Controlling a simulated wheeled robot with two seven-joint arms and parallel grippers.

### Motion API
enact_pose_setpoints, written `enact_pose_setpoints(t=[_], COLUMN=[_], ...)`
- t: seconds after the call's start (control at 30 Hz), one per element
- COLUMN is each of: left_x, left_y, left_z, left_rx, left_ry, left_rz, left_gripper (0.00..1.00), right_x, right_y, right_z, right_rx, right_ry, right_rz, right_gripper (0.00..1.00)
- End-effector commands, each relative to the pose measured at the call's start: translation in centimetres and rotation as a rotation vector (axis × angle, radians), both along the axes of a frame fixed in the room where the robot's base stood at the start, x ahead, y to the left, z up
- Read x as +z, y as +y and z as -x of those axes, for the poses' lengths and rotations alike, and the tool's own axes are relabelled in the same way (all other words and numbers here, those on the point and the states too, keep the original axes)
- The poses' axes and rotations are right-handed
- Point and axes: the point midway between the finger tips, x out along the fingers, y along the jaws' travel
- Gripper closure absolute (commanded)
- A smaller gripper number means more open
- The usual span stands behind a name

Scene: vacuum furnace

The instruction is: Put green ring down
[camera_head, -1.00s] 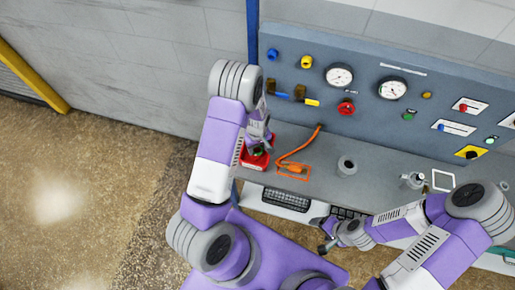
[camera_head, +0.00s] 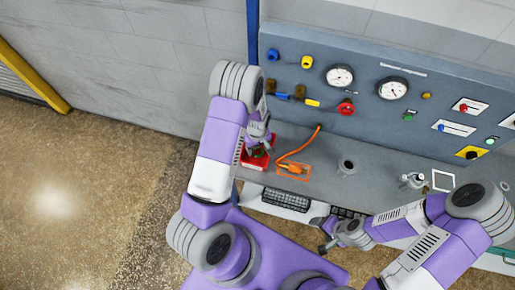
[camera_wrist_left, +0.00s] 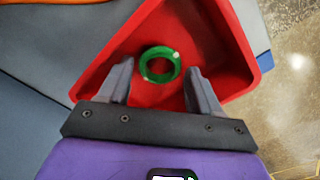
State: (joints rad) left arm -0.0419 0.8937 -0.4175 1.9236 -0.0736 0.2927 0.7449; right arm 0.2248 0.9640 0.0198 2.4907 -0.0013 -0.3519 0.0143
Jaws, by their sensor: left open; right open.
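The green ring (camera_wrist_left: 160,65) lies in the red tray (camera_wrist_left: 222,22) in the left wrist view. My left gripper (camera_wrist_left: 158,85) is open above the tray, with one finger to each side of the ring and gaps between fingers and ring. In the head view the red tray (camera_head: 252,162) sits at the left end of the grey bench, and my left gripper (camera_head: 259,148) is over it, hiding most of the inside. My right gripper (camera_head: 326,233) is low at the bench's front edge, open and empty.
An orange cable with a connector (camera_head: 291,167) lies just right of the tray. Keyboards (camera_head: 287,199) are along the front edge. The control panel (camera_head: 385,120) with gauges and knobs rises behind. Bench between cylinder and small fittings (camera_head: 412,181) is clear.

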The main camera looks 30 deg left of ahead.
Motion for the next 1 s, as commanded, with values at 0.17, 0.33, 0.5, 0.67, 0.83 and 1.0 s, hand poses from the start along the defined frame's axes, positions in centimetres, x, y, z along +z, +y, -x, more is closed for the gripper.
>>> enact_pose_setpoints(t=[0.17, 0.33, 0.5, 0.67, 0.83, 1.0], left_x=[3.9, 7.6, 10.1, 11.1, 11.2, 11.2], left_y=[0.0, 0.0, 0.0, 0.0, 0.0, 0.0], left_z=[-0.2, -0.1, -0.1, 0.0, 0.0, 0.0], left_rx=[-0.001, -0.001, -0.001, 0.000, 0.000, 0.000], left_ry=[-0.008, -0.006, -0.004, 0.000, 0.000, 0.000], left_rz=[0.000, 0.001, 0.000, 0.000, 0.000, 0.000], left_gripper=[0.36, 0.36, 0.36, 0.36, 0.36, 0.36], right_x=[0.0, 0.2, 0.3, 0.3, 0.3, 0.3], right_y=[0.0, 0.0, 0.0, 0.0, 0.0, 0.0], right_z=[0.0, 0.0, 0.0, 0.0, 0.0, 0.0], right_rx=[0.000, 0.000, 0.000, 0.000, 0.000, 0.000], right_ry=[0.000, 0.000, 0.000, 0.000, 0.000, 0.000], right_rz=[0.000, 0.000, 0.000, 0.000, 0.000, 0.000], right_gripper=[0.21, 0.21, 0.21, 0.21, 0.21, 0.21])
